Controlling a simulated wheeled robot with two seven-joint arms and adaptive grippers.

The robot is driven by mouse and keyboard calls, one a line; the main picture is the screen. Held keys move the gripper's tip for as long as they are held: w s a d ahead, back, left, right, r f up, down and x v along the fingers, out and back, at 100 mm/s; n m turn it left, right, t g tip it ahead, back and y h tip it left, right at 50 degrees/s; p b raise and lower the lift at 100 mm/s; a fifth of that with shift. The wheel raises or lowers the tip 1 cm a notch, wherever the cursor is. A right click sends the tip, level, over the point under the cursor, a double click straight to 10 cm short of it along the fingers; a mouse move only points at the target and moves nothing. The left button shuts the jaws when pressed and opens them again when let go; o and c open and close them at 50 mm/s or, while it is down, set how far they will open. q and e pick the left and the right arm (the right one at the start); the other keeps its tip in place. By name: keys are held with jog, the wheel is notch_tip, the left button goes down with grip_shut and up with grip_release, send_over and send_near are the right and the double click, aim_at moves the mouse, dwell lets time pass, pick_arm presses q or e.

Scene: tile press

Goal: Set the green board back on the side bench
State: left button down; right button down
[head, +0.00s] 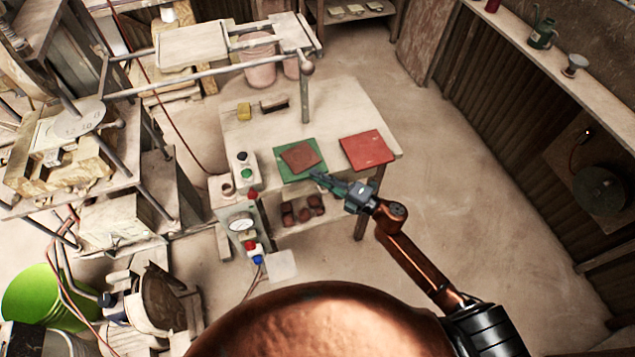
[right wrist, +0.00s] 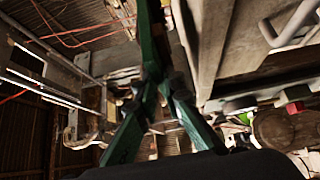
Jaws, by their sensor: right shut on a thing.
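The green board (head: 285,170) is at the front of the pale side bench (head: 345,106), left of a red board (head: 367,150). A brown square tile (head: 300,157) lies on the green board. My right gripper (head: 322,179) is shut on the green board's near edge. In the right wrist view the two fingers (right wrist: 155,90) close on a dark green strip (right wrist: 151,35), which looks like the board edge-on, close beside the bench's edge (right wrist: 212,45). I cannot tell whether the board touches the bench top. My left gripper is out of view.
A control box (head: 243,160) with buttons stands at the bench's left edge, above a gauge (head: 241,223). A yellow block (head: 244,111) and a dark brush-like thing (head: 274,104) lie farther back. Several brown pieces (head: 302,210) sit on the lower shelf. Floor right of the bench is clear.

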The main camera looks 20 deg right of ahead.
jog(key=shift+f, duration=1.5)
jog(key=shift+b, duration=0.3)
jog(key=shift+f, duration=0.25)
jog(key=c, duration=2)
grip_release()
jog(key=shift+c, duration=0.2)
jog(key=shift+r, duration=0.15)
